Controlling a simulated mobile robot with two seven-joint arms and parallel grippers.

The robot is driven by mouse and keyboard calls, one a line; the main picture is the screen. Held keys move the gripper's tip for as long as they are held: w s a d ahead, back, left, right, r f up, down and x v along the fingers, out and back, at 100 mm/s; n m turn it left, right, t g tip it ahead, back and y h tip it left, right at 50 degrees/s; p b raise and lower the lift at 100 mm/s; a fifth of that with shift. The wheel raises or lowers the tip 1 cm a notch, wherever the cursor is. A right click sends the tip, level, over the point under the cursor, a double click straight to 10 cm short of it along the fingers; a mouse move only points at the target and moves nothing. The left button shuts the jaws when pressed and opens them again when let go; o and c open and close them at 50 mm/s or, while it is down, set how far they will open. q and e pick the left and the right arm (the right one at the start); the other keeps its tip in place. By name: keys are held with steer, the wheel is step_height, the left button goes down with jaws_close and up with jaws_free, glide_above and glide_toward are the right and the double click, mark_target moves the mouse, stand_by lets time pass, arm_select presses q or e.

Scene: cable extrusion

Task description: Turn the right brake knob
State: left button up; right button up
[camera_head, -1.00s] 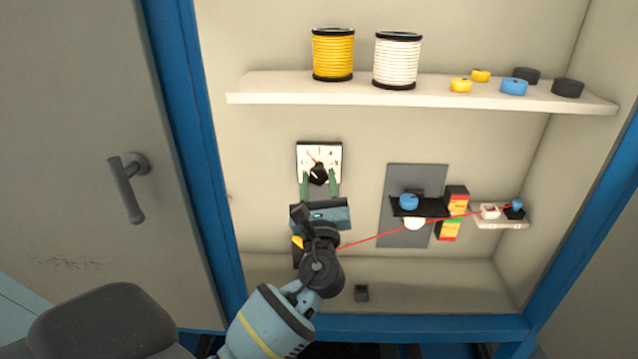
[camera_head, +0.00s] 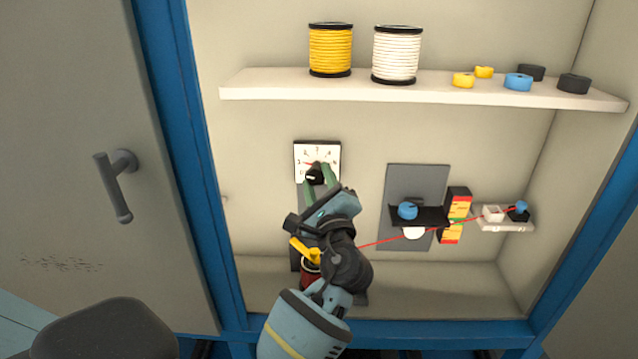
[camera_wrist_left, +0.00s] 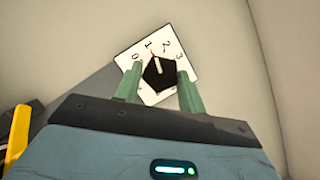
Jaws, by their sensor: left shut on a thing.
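My left gripper (camera_head: 321,175) has its two green fingers shut on a black knob (camera_head: 314,173) on a white numbered dial plate (camera_head: 317,150). In the left wrist view the fingers (camera_wrist_left: 160,80) sit on either side of the knob (camera_wrist_left: 159,74), and its white pointer mark lies near the 1 of the dial (camera_wrist_left: 134,49). A blue knob (camera_head: 407,211) sits on a black bracket over a grey panel, right of the gripper and apart from it. A second blue knob (camera_head: 521,207) is on the far-right unit. My right gripper is not in view.
A red line runs from behind my left wrist to the far-right unit (camera_head: 503,222), past a red-and-yellow block (camera_head: 457,215). A shelf (camera_head: 420,96) above holds yellow and white spools and several small discs. The cabinet door (camera_head: 90,200) stands at left.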

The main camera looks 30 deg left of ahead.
arm_select(q)
steer(key=shift+n, duration=0.3)
steer(key=o, duration=1)
steer(key=shift+c, duration=0.2)
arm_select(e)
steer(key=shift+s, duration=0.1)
arm_select(q)
steer(key=shift+d, duration=0.1)
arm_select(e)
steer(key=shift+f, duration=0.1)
arm_select(q)
steer(key=b+v, duration=0.1)
steer(key=v, duration=0.6)
steer(key=shift+s+d, duration=0.25)
steer(key=shift+d, duration=0.05)
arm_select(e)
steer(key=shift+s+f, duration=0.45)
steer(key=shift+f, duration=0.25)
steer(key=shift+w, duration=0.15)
